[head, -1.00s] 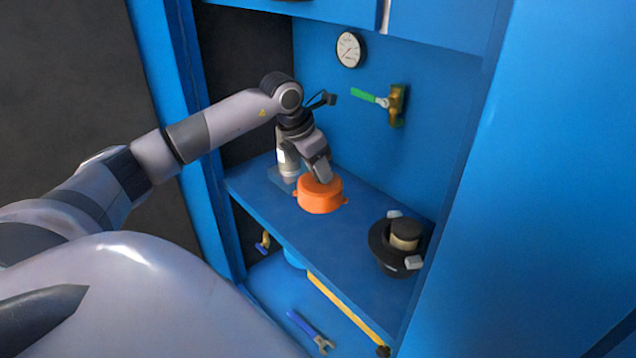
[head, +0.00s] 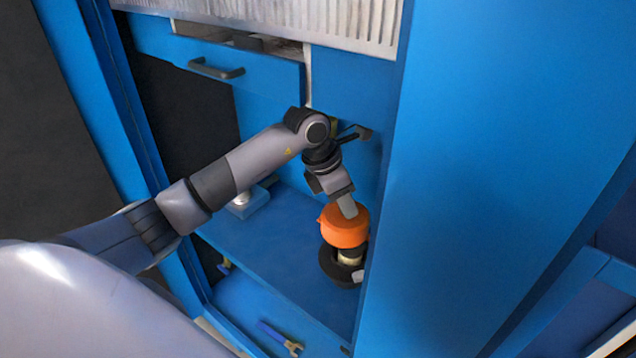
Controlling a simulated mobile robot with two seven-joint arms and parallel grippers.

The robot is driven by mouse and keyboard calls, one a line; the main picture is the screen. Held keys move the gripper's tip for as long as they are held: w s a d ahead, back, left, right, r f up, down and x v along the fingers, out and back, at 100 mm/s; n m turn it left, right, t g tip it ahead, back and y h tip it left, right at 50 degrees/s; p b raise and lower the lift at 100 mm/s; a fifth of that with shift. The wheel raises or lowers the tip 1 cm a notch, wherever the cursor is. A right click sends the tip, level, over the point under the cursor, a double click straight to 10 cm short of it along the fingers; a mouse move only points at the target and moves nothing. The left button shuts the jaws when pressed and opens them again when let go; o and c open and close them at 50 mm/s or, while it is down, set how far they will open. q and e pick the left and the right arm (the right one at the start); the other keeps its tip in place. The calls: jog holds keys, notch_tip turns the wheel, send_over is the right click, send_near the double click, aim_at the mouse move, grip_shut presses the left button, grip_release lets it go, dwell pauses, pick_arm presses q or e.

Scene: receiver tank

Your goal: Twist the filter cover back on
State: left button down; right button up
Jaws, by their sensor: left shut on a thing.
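The orange filter cover (head: 344,228) is held by my left gripper (head: 347,207), which is shut on it from above. The cover is over the black filter housing (head: 334,268) at the right end of the blue shelf. The pale filter element (head: 350,257) shows between the cover and the housing, so the cover does not look seated on it. The far side of the housing is hidden by the cover and the blue cabinet wall. My right gripper is not in view.
The blue shelf (head: 270,240) is clear left of the housing. A small metal fitting on a base (head: 247,202) stands at its back left. A blue-handled wrench (head: 281,338) lies on the lower level. The tall blue panel (head: 470,170) stands close on the right.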

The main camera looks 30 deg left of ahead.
aim_at(350, 223)
pick_arm(q)
jog(key=shift+d+r, duration=0.35)
jog(key=shift+d, duration=0.4)
jog(key=shift+d+f, duration=0.15)
jog(key=shift+f+b, duration=1.3)
jog(key=shift+f, duration=0.7)
notch_tip(350, 223, down, 2)
jog(key=shift+b, duration=0.75)
jog(key=shift+f+b, duration=0.45)
jog(key=shift+f, duration=0.45)
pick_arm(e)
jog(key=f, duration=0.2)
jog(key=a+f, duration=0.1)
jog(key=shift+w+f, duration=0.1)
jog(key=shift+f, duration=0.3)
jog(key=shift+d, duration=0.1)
pick_arm(q)
jog(key=shift+f+b, duration=0.15)
jog(key=shift+b, duration=0.2)
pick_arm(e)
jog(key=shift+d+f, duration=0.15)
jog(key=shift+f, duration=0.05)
